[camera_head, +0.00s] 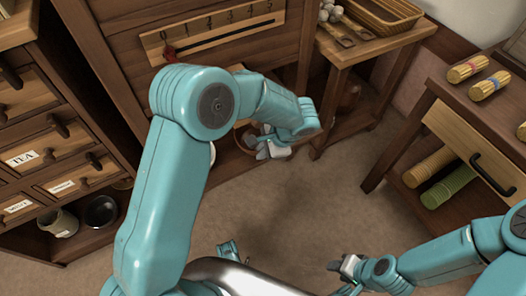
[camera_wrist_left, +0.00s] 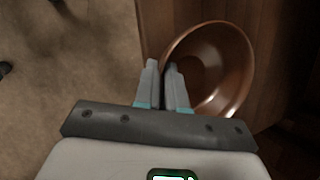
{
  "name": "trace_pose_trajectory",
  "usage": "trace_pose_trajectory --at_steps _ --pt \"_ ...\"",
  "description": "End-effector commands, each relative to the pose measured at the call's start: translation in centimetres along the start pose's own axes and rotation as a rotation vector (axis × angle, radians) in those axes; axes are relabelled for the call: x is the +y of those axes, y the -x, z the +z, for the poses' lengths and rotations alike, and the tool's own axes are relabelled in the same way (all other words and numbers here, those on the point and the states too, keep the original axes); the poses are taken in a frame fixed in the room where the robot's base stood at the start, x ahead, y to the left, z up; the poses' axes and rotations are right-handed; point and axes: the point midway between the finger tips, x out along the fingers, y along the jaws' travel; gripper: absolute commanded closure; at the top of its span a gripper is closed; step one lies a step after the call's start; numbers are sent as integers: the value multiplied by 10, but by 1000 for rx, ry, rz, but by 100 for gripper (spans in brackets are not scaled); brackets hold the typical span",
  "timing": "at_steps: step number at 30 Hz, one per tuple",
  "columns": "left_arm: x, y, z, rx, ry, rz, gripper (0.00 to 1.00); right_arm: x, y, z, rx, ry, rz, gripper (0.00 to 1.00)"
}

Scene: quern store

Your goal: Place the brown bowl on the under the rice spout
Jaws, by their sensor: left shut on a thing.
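The brown bowl is glossy and round, and shows large in the left wrist view (camera_wrist_left: 222,62), open side toward the camera. My left gripper (camera_head: 268,152) is shut on its rim, with one finger inside the bowl and one outside; the fingers also show in the wrist view (camera_wrist_left: 164,82). In the head view the bowl is mostly hidden behind my left arm, low in front of the wooden dispenser cabinet (camera_head: 120,30). I cannot tell if it touches the base. I cannot make out the rice spout. My right gripper (camera_head: 343,271) is low at the centre right, away from the bowl.
A drawer cabinet (camera_head: 40,125) stands left, with a jar (camera_head: 60,223) and a dark bowl (camera_head: 101,211) on its lower shelf. A small table (camera_head: 345,50) with a basket (camera_head: 384,12) stands right of the dispenser. Another table (camera_head: 455,95) holds rolled mats. Floor between is clear.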

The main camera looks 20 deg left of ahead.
Motion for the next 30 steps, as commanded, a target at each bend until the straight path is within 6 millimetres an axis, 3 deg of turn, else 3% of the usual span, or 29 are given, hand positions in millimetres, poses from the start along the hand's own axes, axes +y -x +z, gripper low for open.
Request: trace_pose_trajectory --at_steps 8,9,10,11,20,23,30 --pt "0 -2 -1 1 1 -1 100 1 -2 0 1 0 0 57" --pt "0 -1 -1 0 1 0 77 0 -1 0 1 0 0 57" --pt "0 -1 -1 0 1 0 67 0 -1 0 1 0 0 57" --pt "0 -1 -1 0 1 0 65 0 -1 0 1 0 0 57" --pt "-1 2 0 1 1 -1 65 -1 2 0 0 0 0 57" --pt "-2 13 1 3 0 -3 65 -3 7 1 -3 3 0 57" --pt "-2 70 1 4 1 -3 65 -14 28 7 -18 17 -2 57"
